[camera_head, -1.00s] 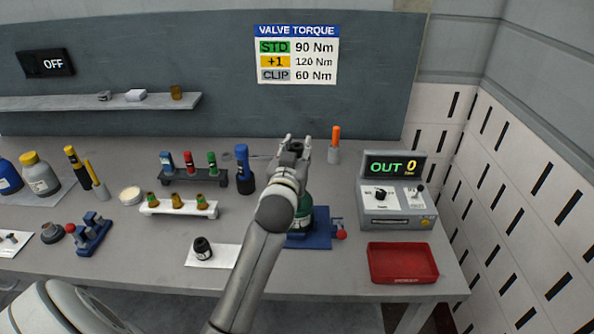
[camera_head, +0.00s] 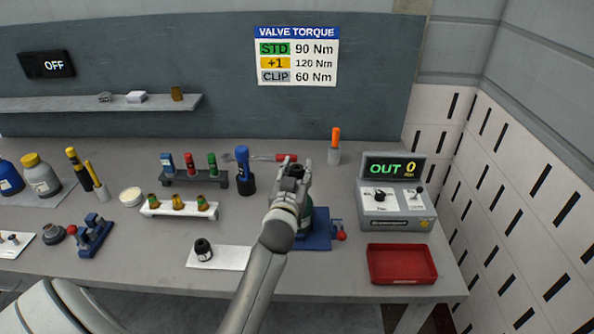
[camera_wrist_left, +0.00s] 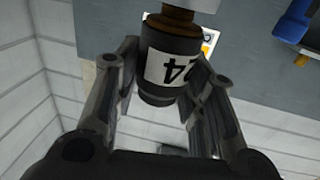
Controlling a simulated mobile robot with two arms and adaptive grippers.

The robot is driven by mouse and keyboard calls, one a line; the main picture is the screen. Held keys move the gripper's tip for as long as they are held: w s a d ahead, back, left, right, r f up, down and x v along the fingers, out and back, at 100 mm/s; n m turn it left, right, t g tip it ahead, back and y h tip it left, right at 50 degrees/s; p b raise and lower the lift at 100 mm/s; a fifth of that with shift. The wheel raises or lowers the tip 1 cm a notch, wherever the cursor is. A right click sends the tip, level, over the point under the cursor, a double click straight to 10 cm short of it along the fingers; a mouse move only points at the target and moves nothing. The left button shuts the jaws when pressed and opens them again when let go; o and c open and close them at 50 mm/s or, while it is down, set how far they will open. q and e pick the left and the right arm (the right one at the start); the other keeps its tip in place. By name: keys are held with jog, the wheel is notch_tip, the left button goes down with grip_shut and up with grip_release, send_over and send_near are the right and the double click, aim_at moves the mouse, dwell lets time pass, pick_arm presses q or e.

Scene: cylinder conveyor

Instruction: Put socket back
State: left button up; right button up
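My left gripper (camera_head: 296,163) is over the bench, above a green cylinder (camera_head: 307,212) on a blue base. In the left wrist view, a dark socket (camera_wrist_left: 171,65) with a white "24" label, upside down, sits between the two fingers (camera_wrist_left: 165,75). The fingers appear closed on its sides. A brownish piece (camera_wrist_left: 182,18) shows at one end of the socket; I cannot tell if they are joined. A similar small black piece (camera_head: 203,249) stands on a white mat (camera_head: 232,258) at the front. My right gripper is not in view.
A dark rack (camera_head: 207,181) holds blue, red and green pieces; a white rack (camera_head: 160,209) holds several brass valves. A red-handled wrench (camera_head: 286,157) lies behind my gripper. A control box (camera_head: 397,208) reading "OUT 0" and a red tray (camera_head: 402,264) stand at right.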

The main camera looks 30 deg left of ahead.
pick_arm(q)
jog(key=shift+o, duration=0.8)
